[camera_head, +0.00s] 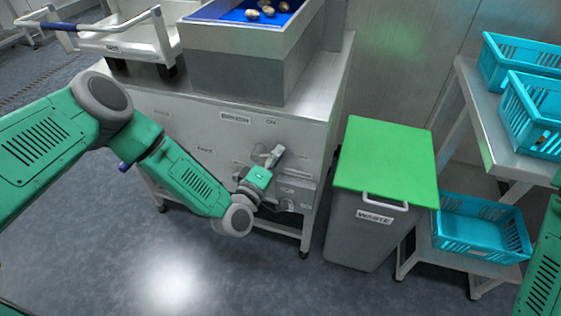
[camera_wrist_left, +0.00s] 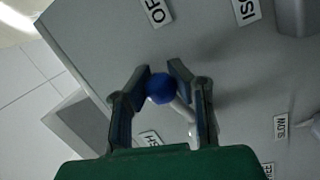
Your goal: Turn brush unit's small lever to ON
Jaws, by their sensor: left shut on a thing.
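The small lever shows in the left wrist view as a blue ball knob (camera_wrist_left: 160,89) on a pale stem that runs down and right to the grey panel. My left gripper (camera_wrist_left: 160,71) is shut on this knob, with one finger on each side. In the head view my left gripper (camera_head: 275,153) is against the upper right of the machine's front panel (camera_head: 185,140), below the ON label (camera_head: 271,121); it hides the lever there. A partly cut-off label reading "OF" (camera_wrist_left: 156,11) lies beyond the knob. My right gripper is not in view.
A grey waste bin (camera_head: 365,235) with a green lid (camera_head: 385,163) stands right of the machine. Turquoise crates (camera_head: 483,240) sit on the rack at right. A white cart (camera_head: 125,42) stands at back left. Other controls (camera_head: 288,204) are below my gripper.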

